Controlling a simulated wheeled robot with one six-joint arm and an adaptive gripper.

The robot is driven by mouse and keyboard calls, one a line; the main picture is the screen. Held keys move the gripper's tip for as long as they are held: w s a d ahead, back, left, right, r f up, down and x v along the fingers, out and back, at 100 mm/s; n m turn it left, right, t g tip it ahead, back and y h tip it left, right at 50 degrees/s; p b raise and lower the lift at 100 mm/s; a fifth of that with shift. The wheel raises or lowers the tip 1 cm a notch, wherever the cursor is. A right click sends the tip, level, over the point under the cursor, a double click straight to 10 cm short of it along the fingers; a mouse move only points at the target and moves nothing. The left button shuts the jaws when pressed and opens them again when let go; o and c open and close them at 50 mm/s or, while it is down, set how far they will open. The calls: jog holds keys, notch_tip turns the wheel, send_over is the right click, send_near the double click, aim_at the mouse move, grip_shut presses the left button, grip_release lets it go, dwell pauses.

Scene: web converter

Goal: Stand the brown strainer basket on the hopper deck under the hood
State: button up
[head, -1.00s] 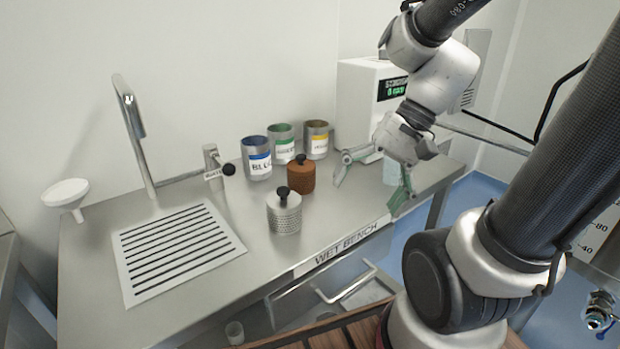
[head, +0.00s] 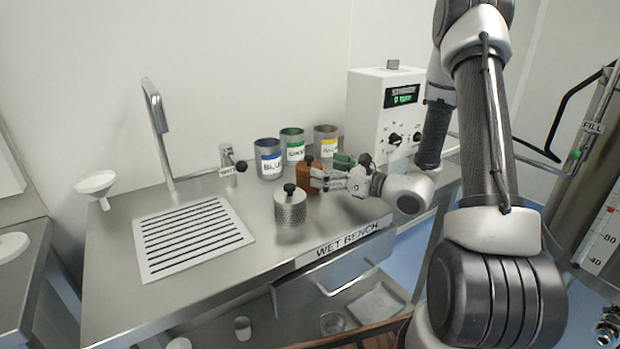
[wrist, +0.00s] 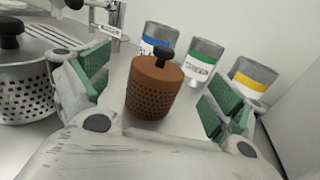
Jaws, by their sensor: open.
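The brown strainer basket (head: 308,181), perforated with a black knob on top, stands upright on the wet bench. In the wrist view the basket (wrist: 153,90) stands ahead of and between my open fingers, with bench visible on both sides of it. My gripper (head: 318,180) reaches in low from the right, level with the basket; its green-padded fingers also show in the wrist view (wrist: 158,92). No contact is clear. The hopper deck and the hood cannot be made out in these frames.
A steel strainer basket (head: 290,209) stands close in front and left. Blue (head: 269,162), green (head: 292,148) and yellow (head: 326,143) labelled cups stand behind. A white stirrer box (head: 382,112) is at the right. A slotted drain plate (head: 190,238), tap (head: 158,125) and funnel (head: 96,184) lie left.

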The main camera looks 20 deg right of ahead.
aim_at(311, 165)
jog(key=x, duration=0.6)
jog(key=shift+f, duration=0.25)
jog(key=c, duration=1.3)
